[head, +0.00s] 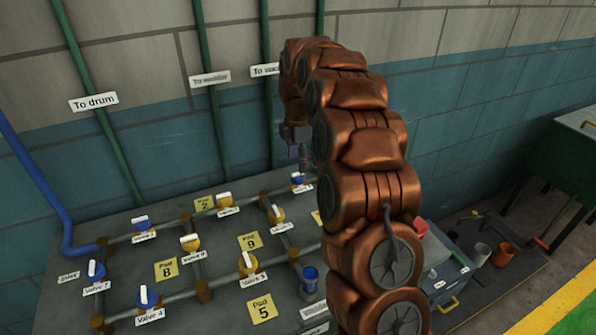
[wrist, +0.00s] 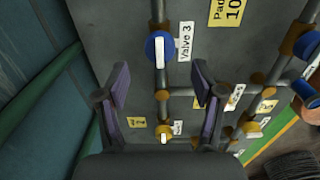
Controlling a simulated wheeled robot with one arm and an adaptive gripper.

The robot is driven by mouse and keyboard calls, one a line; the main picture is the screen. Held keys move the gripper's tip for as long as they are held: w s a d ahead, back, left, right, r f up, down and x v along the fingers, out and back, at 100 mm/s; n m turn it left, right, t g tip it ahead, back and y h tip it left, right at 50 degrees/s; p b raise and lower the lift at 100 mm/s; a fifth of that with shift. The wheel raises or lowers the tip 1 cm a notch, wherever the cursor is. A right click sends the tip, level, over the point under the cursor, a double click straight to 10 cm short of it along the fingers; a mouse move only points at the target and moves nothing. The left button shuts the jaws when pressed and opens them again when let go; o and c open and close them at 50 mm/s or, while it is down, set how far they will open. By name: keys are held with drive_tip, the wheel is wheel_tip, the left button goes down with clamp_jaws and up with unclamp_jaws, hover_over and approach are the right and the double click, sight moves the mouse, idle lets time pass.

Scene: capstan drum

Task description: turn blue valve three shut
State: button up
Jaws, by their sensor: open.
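Blue valve three (wrist: 155,57), labelled "Valve 3" (wrist: 185,41), sits on a grey pipe in the upper middle of the wrist view. Its white handle lies along the pipe. In the head view the blue valve (head: 297,179) is at the back of the panel, beside my arm. My gripper (wrist: 161,76) is open and empty, its two fingers apart. In the wrist view the valve shows beyond and between the fingertips, apart from them. In the head view my gripper (head: 300,152) is small and partly hidden, just above the valve.
A yellow valve (wrist: 164,133) stands lower on the same pipe line. More blue and yellow valves, such as Valve 4 (head: 147,297), stand on the grey panel (head: 60,310). Green pipes (head: 218,125) climb the wall behind. A grey box (head: 450,280) is at the right.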

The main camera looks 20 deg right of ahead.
sight(298, 173)
drive_tip(key=shift+f+p, duration=0.55)
drive_tip(key=shift+f, duration=2)
drive_tip(key=c, duration=1.2)
